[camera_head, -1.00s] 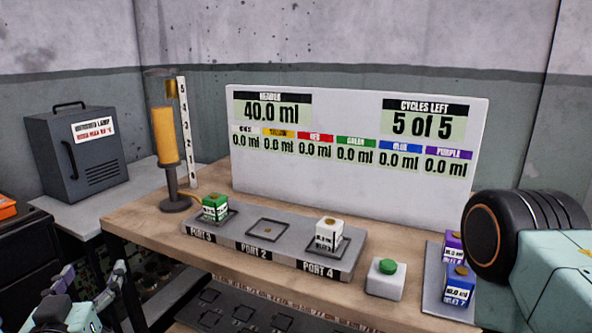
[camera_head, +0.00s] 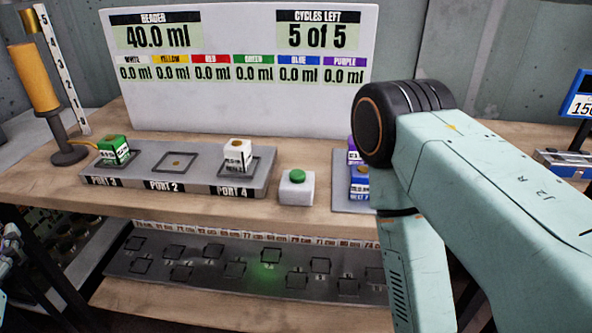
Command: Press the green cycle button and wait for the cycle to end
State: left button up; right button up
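The green cycle button (camera_head: 297,176) sits on top of a small white box (camera_head: 297,191) on the wooden bench, right of the port tray. The button is uncovered and nothing touches it.
Purple and blue bottles (camera_head: 359,183) stand right of the button, partly behind my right arm. An amber cylinder (camera_head: 35,77) stands at left.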

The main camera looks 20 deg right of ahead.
jog(key=shift+c, duration=0.3)
grip_shut()
dwell(1.4)
